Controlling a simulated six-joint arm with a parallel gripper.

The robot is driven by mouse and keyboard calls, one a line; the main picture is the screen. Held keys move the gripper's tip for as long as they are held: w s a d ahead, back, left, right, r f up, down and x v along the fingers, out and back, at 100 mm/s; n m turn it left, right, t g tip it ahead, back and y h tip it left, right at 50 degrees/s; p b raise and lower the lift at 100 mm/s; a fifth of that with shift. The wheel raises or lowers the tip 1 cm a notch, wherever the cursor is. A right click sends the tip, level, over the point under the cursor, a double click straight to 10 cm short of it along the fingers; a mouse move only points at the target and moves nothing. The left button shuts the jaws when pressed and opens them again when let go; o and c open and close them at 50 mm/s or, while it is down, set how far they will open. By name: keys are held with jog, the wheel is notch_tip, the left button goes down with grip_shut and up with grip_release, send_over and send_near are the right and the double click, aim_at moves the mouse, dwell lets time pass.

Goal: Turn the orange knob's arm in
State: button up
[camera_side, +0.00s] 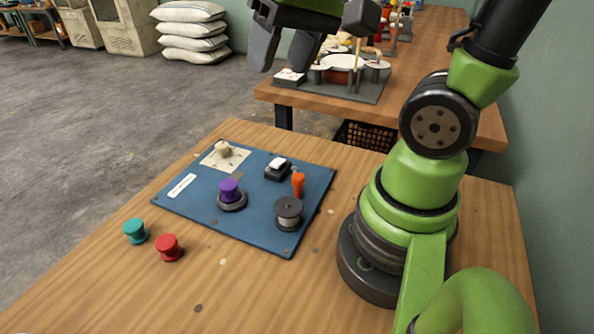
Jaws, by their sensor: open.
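The orange knob (298,184) stands near the right edge of the blue board (206,213) in the side view. It is a small tapered orange piece, wide at the top. Which way its arm points is too small to tell. My gripper (284,58) is high above and beyond the board, at the top of the picture. Its two dark fingers are apart with nothing between them. It is well away from the knob.
The board also carries a purple knob (229,190), a dark spool (289,212), a black switch (278,169) and a cream knob (223,149). Teal (136,231) and red (169,248) spools stand on the wooden table (110,290). A second table with small drums (342,66) is behind.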

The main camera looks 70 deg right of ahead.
jog(key=w+d+f+m+g, duration=0.2)
jog(key=w+d+f+g, duration=0.2)
jog(key=d+f, duration=0.15)
jog(key=m+g+y, duration=0.1)
jog(key=g+y, duration=0.1)
jog(key=g, duration=0.1)
send_near(298, 175)
jog(key=x, duration=0.9)
jog(key=shift+f, duration=0.2)
jog(key=c, duration=0.9)
